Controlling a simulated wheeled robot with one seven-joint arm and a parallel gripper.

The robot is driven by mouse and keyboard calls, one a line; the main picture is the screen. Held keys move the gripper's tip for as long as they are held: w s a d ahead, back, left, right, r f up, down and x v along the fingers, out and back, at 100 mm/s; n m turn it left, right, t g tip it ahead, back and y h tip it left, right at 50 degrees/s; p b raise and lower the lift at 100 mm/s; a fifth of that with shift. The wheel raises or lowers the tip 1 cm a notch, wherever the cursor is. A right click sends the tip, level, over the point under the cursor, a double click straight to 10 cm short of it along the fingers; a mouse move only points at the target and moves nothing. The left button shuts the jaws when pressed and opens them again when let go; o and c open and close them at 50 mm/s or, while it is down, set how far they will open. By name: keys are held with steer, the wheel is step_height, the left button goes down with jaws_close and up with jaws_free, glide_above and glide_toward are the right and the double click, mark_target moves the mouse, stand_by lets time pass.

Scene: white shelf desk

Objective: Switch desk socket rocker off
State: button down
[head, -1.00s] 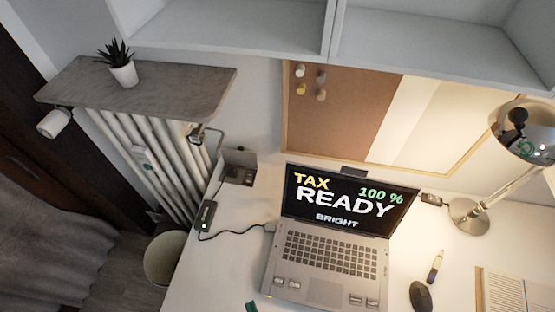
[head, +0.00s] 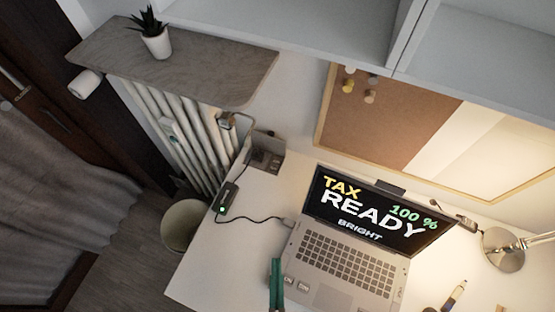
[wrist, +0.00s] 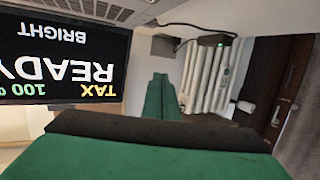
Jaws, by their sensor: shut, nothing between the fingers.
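The desk socket (head: 268,157) is a grey box with dark outlets at the back left corner of the white desk (head: 200,275). Its rocker is too small to make out. My gripper (head: 276,264) has green fingers, shut and empty, at the bottom of the head view. It appears over the desk beside the laptop's left front edge, apart from the socket and nearer the front. In the wrist view the shut green fingers (wrist: 160,82) point toward the radiator side. I cannot tell the socket surely in that view.
An open laptop (head: 345,265) stands right of my gripper. A black power adapter (head: 226,198) with a green light and cable lies left of it. A radiator (head: 180,140) under a shelf with a plant (head: 155,40) and a bin (head: 185,225) are beyond the desk's left edge.

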steer(key=w+f, duration=0.1)
steer(key=w, duration=0.1)
steer(key=w+a+f+m, duration=0.1)
steer(key=w+f, duration=0.1)
steer(key=w, duration=0.1)
steer(key=w+a+f+m, duration=0.1)
steer(key=w, duration=0.1)
steer(key=shift+w+f, duration=0.35)
steer(key=w+f, duration=0.1)
steer(key=w, duration=0.2)
steer(key=w+a+f+m, duration=0.1)
steer(key=w, duration=0.2)
steer(key=w+a+m, duration=0.1)
steer(key=w, duration=0.3)
steer(key=shift+f+g, duration=0.4)
steer(key=w+d, duration=0.1)
steer(key=w, duration=0.2)
steer(key=w+d+m+g, duration=0.1)
steer(key=w, duration=0.3)
steer(key=w+d+g, duration=0.1)
steer(key=w, duration=0.3)
steer(key=shift+w+d+r+m, duration=0.15)
steer(key=shift+w+m, duration=0.1)
steer(key=shift+m, duration=0.05)
step_height(320, 180, up, 4)
steer(key=g+y, duration=0.2)
glide_above(277, 165)
steer(key=s, duration=0.2)
steer(key=shift+w+r, duration=0.4)
steer(key=shift+r, duration=0.25)
